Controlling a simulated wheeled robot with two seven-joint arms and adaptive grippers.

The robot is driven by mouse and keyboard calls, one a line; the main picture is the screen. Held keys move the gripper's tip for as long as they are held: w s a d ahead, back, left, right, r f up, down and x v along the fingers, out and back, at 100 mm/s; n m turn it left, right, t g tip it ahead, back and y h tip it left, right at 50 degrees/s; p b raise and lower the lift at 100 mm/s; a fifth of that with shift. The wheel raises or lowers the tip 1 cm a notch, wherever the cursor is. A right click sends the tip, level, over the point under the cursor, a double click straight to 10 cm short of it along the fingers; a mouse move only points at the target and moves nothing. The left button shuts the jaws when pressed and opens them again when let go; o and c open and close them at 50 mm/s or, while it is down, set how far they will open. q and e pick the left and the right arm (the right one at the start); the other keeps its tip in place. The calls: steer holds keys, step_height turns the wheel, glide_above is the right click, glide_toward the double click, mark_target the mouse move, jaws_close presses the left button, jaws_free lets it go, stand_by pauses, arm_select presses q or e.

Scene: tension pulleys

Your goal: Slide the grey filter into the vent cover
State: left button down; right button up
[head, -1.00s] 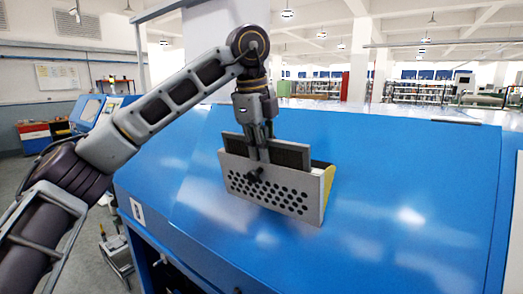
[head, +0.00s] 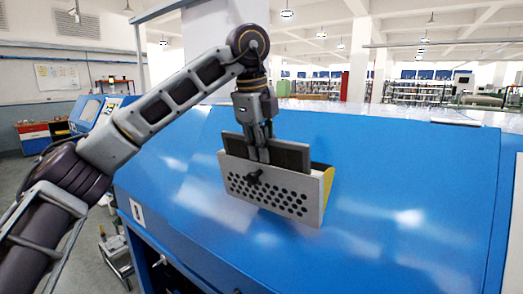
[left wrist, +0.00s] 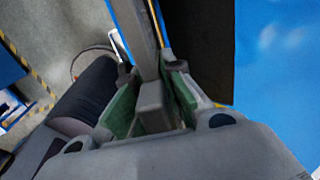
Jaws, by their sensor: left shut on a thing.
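The vent cover (head: 266,210) is a light grey box with a front plate full of round holes, a dark knob and a yellow side. It sits on the sloping blue machine top. The grey filter (head: 295,157) is a dark flat panel standing upright behind the front plate. Its upper part shows above the rim; its lower part is hidden inside the cover. My left gripper (head: 259,154) points down at the filter's top and is shut on it. In the left wrist view, the green-padded fingers (left wrist: 150,105) close around a grey piece. My right gripper is out of view.
The blue machine top (head: 400,190) is clear to the right of the cover. Its front edge drops off below the cover. A small cart (head: 116,252) stands on the floor at the left.

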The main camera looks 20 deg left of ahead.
arm_select(q)
steer(key=shift+r, duration=0.1)
steer(key=c, duration=1.5)
jaws_free()
steer(key=shift+o, duration=0.2)
steer(key=v, duration=1.1)
steer(key=shift+r, duration=0.45)
steer(key=shift+s, duration=0.1)
